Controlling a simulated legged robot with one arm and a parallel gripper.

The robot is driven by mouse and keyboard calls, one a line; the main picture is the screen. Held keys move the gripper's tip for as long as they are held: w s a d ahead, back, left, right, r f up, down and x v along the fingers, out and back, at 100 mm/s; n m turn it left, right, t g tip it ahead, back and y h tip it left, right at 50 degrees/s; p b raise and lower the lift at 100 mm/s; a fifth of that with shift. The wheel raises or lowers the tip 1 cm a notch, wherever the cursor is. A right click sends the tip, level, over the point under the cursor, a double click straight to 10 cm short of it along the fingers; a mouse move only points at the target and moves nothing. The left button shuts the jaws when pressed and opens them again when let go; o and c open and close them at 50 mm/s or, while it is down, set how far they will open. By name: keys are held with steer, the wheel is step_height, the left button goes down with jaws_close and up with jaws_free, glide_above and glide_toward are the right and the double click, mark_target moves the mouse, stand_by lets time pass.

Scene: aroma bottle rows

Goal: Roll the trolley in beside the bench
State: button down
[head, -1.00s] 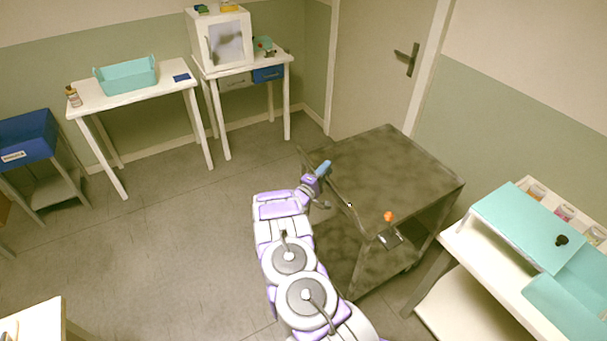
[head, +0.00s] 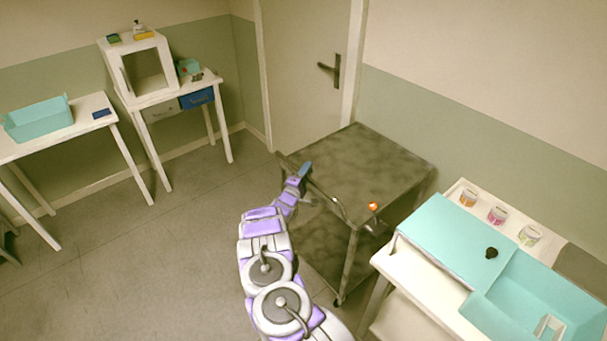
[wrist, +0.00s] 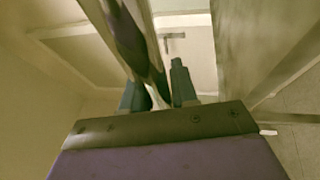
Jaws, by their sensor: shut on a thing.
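The trolley (head: 370,168) is a dark mottled cart with a top deck and a lower shelf. It stands by the wall, near the door, in the head view. A push handle (head: 326,190) runs along its left side, with a small orange knob (head: 373,206) near the front corner. My gripper (head: 304,172) is at the handle's far end; in the wrist view my gripper (wrist: 160,92) is shut on the handle bar (wrist: 128,35). The bench (head: 405,262), white with a turquoise top, stands at the right, close to the trolley's near side. The exact gap between them is hard to tell.
Several jars, including a pink-labelled one (head: 497,215), stand along the bench's back edge. A door (head: 305,75) is behind the trolley. A white cabinet (head: 138,70) on a table and a turquoise bin (head: 40,118) stand at the left. The floor (head: 150,260) at left is clear.

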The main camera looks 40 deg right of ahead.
steer(key=shift+s+d+f, duration=0.1)
steer(key=shift+d+f, duration=0.05)
steer(key=shift+d, duration=0.6)
steer(key=shift+s+d+f, duration=0.1)
steer(key=shift+d, duration=0.6)
steer(key=c, duration=1.1)
jaws_free()
steer(key=shift+w+a+f, duration=0.1)
steer(key=shift+w+f, duration=0.05)
steer(key=shift+c, duration=0.2)
steer(key=shift+o, duration=0.9)
steer(key=shift+w, duration=0.1)
steer(key=p+v, duration=0.1)
steer(key=v, duration=1.6)
steer(key=shift+a+r, duration=0.2)
steer(key=shift+r, duration=0.05)
